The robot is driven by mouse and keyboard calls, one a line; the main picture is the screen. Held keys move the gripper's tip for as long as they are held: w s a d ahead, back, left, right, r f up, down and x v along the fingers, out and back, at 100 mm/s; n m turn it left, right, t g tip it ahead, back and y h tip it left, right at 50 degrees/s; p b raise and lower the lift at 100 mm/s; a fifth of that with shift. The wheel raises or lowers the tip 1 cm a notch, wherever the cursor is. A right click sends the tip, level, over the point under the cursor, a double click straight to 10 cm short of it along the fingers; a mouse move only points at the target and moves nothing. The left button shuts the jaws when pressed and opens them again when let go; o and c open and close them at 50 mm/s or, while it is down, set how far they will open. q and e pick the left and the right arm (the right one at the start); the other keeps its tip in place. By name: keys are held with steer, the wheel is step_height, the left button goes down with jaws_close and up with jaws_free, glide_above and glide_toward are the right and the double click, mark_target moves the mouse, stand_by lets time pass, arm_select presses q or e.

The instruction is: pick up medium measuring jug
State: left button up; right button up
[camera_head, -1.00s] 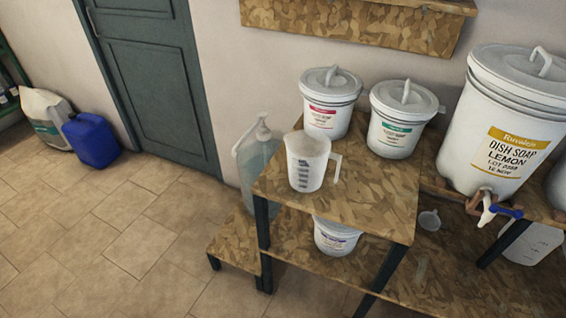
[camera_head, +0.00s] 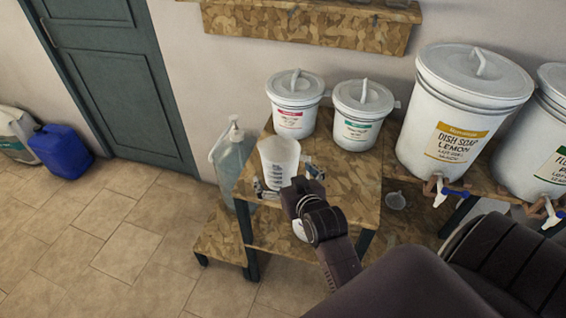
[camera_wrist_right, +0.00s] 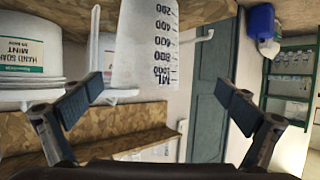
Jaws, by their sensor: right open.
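The medium measuring jug (camera_head: 279,160) is translucent white with dark graduation marks. It stands upright on the front wooden stand (camera_head: 352,205). My right gripper (camera_head: 289,178) is open and empty just in front of it, its fingers spread to the jug's left and right in the head view. In the right wrist view, which is upside down, the jug (camera_wrist_right: 146,45) appears ahead between the fingers of the right gripper (camera_wrist_right: 162,93), nearer the left finger. I cannot tell whether a finger touches it. The jug's handle is mostly hidden in the head view. My left gripper is not in view.
Two white lidded buckets, one with a red label (camera_head: 294,105) and one with a green label (camera_head: 360,115), stand close behind the jug. A clear pump bottle (camera_head: 233,158) stands at left. A large dish soap drum (camera_head: 462,110) is at right.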

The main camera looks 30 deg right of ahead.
step_height(320, 180, up, 2)
steer(key=w+d+h, duration=0.1)
steer(key=w+d, duration=0.1)
steer(key=t+p, duration=0.1)
glide_toward(275, 143)
steer(key=w, duration=0.3)
steer(key=shift+m, duration=0.4)
steer(key=shift+s+d+f+p+x, duration=0.1)
steer(key=shift+p+x, duration=0.2)
steer(key=shift+x, duration=0.7)
steer(key=shift+s+d+f+p+x, duration=0.15)
steer(key=shift+p+x, duration=0.15)
steer(key=shift+x, duration=0.65)
steer(key=shift+w+d+f+p+x, duration=0.1)
steer(key=shift+p+x, duration=0.2)
steer(key=shift+x, duration=0.7)
steer(key=shift+s, duration=0.1)
steer(key=c, duration=1.7)
